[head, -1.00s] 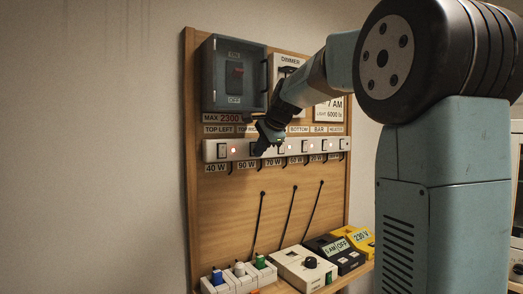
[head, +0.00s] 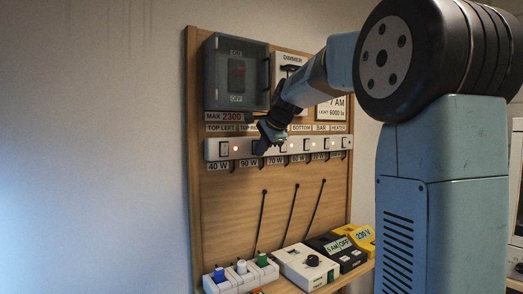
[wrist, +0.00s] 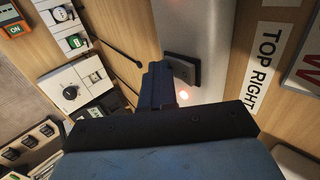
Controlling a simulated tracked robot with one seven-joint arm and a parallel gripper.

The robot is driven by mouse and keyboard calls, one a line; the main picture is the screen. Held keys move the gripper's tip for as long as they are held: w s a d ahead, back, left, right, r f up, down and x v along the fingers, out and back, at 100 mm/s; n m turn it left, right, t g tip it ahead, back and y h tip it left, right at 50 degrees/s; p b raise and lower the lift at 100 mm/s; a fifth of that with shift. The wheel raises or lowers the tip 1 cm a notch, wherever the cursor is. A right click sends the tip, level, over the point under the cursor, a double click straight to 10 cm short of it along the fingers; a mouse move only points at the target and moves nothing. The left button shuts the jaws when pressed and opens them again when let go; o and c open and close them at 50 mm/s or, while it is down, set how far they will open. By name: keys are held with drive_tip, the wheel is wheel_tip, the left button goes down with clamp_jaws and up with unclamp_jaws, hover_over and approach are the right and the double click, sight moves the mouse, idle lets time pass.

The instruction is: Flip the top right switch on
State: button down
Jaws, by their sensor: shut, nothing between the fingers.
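The switch strip (head: 215,150) runs across the wooden board in the head view. The top right switch, above the 90 W label, is mostly hidden there by my gripper (head: 262,148).
A grey breaker box (head: 236,75) and a dimmer panel (head: 288,68) sit above the strip. Plugs (head: 241,268), a cream knob box (head: 305,268) and yellow 230 V box (head: 362,238) stand on the shelf below. Black cables hang over bare board between.

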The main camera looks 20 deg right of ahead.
drive_tip(key=s+d+r, duration=0.2)
drive_tip(key=s, duration=0.4)
drive_tip(key=s+d+r, duration=0.2)
drive_tip(key=s+r, duration=0.1)
drive_tip(key=s, duration=0.3)
drive_tip(key=s+a+f+n+g+h, duration=0.1)
drive_tip(key=s+a+f+n, duration=0.1)
drive_tip(key=s+f+n, duration=0.5)
drive_tip(key=s+a+f+n+g+h, duration=0.1)
drive_tip(key=s+f+n, duration=0.6)
drive_tip(key=s+f, duration=1)
drive_tip(key=s, duration=0.3)
drive_tip(key=shift+a+f+g+h, duration=0.2)
drive_tip(key=shift+a+g+h, duration=0.1)
drive_tip(key=shift+a, duration=0.05)
